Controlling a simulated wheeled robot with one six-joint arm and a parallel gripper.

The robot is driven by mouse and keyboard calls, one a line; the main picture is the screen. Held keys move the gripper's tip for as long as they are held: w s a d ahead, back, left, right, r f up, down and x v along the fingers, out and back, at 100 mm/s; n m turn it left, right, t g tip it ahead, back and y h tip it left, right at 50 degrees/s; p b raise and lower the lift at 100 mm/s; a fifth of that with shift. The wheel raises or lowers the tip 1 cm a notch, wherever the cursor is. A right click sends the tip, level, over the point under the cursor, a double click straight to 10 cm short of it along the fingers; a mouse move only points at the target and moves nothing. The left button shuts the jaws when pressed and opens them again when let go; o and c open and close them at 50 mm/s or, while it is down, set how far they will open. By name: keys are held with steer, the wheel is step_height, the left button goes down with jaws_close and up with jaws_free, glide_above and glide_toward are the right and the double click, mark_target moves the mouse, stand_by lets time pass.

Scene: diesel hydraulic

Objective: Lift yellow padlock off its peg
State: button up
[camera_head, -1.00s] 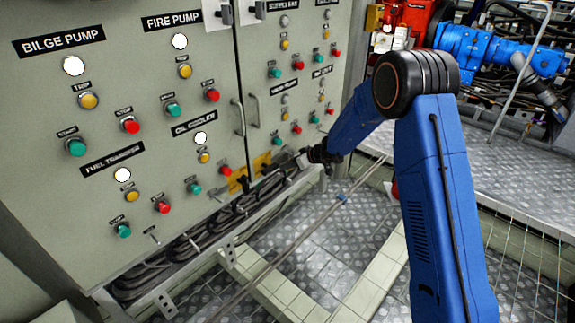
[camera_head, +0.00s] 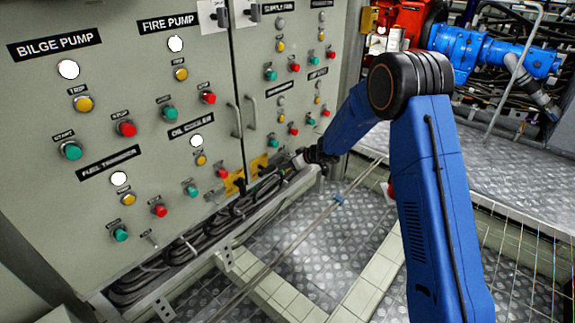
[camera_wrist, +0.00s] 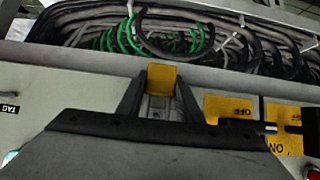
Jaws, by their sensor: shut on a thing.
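The yellow padlock (camera_wrist: 161,77) shows in the wrist view as a small yellow block between the fingertips of my gripper (camera_wrist: 160,90). My gripper is shut on it. A dark arc lies just beyond the block; I cannot tell whether it is the shackle or a cable. The peg is not clearly visible. In the head view my gripper (camera_head: 298,160) is at the lower right of the grey panel, just right of the yellow switch plates. The padlock cannot be made out there.
A yellow switch plate (camera_wrist: 228,105) with a dark handle is close to the right of my gripper. A second yellow plate (camera_wrist: 288,138) lies beyond it. Bundled cables (camera_head: 180,262) run along the panel's foot. A pipe rail (camera_head: 275,262) crosses above the floor.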

steer(key=shift+r, duration=0.75)
steer(key=shift+d, duration=0.1)
steer(key=s+d, duration=0.4)
steer(key=d, duration=0.1)
steer(key=shift+d, duration=0.15)
stand_by(1.2)
steer(key=shift+s, duration=0.15)
steer(key=shift+d, duration=0.1)
steer(key=shift+s+f+v, duration=0.1)
steer(key=shift+f+v, duration=0.05)
steer(key=shift+v, duration=1.25)
steer(key=shift+s+f+v, duration=0.1)
steer(key=shift+f+v, duration=0.05)
steer(key=shift+v, duration=1.3)
steer(key=shift+d, duration=0.25)
